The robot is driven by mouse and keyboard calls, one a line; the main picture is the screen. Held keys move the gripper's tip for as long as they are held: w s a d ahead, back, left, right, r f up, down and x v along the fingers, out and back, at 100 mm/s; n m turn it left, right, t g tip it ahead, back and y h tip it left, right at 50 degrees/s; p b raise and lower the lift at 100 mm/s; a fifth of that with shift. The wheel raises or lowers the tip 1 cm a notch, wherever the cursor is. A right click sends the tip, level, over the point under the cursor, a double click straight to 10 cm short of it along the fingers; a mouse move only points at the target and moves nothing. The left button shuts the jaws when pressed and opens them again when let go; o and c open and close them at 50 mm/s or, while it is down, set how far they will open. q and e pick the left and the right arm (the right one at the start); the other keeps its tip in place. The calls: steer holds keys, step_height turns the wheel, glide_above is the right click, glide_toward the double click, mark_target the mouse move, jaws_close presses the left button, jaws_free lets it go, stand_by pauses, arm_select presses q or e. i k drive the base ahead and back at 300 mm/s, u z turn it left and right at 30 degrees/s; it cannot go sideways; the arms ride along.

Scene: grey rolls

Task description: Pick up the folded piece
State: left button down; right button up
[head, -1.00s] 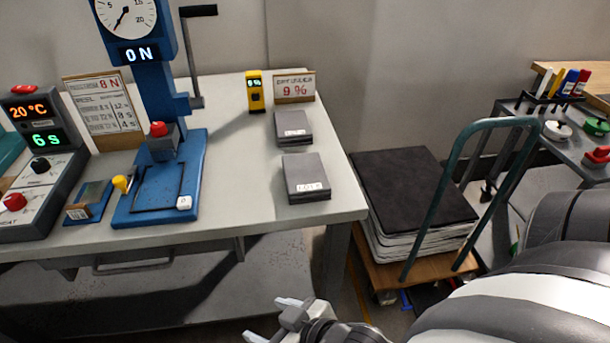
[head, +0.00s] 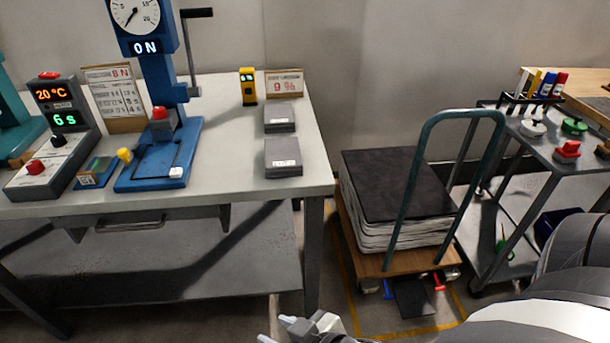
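No piece in view is plainly folded. I cannot tell whether either is the folded piece. A dark flat piece (head: 413,297) also shows on the floor at the front of the trolley; its shape is unclear. My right gripper (head: 277,330) is at the bottom edge, in front of the table, with its fingertips apart and nothing seen between them. It is partly cut off. My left gripper is out of view.
The table (head: 235,130) carries a blue press (head: 160,165), a control box (head: 50,140) and a yellow meter (head: 248,87). A grey cart (head: 550,145) stands at right.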

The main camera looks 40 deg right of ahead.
mark_target(283, 158)
steer(key=u, duration=0.05)
steer(key=i, duration=0.95)
steer(key=z, duration=0.55)
